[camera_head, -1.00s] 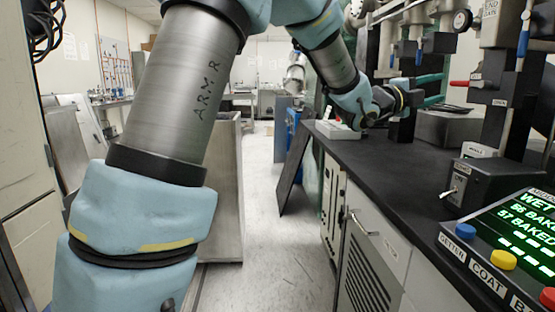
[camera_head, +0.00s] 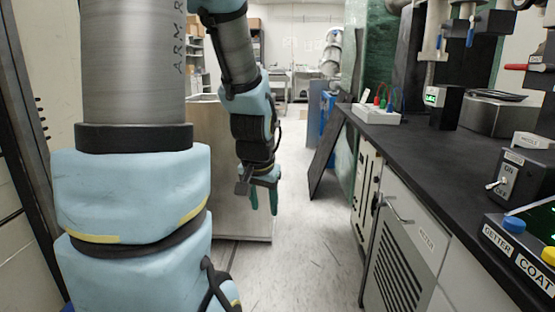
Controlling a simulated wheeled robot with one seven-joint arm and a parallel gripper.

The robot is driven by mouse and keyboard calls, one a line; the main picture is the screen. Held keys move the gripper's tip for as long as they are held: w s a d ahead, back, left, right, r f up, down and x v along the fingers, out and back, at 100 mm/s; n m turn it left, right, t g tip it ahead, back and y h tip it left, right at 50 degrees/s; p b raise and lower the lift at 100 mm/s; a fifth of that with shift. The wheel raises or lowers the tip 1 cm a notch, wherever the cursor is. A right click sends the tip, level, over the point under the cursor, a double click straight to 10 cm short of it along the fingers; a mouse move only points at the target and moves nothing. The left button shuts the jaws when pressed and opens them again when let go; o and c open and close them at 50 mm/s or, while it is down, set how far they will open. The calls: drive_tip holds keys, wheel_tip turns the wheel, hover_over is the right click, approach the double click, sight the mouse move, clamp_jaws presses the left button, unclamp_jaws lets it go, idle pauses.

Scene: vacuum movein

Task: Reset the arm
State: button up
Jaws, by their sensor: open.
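My gripper (camera_head: 264,200) hangs in the middle of the head view, with its two green fingers pointing down and a gap between them. It is open and empty. It is over the aisle, left of the black-topped bench (camera_head: 435,155) and apart from it. Behind it stands a grey metal cabinet (camera_head: 215,150). My arm's large link, marked "ARM R", fills the left of the view and hides what lies behind it.
Control boxes (camera_head: 523,178) with buttons stand at the near right. A dark panel (camera_head: 325,155) leans at the bench's far end. The floor (camera_head: 310,250) between is clear.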

drive_tip(key=s+a+f+n+g, duration=0.2)
drive_tip(key=s+a+n, duration=0.15)
drive_tip(key=s, duration=0.35)
wheel_tip(320, 180, up, 19)
drive_tip(key=p, duration=1.8)
drive_tip(key=shift+f, duration=0.2)
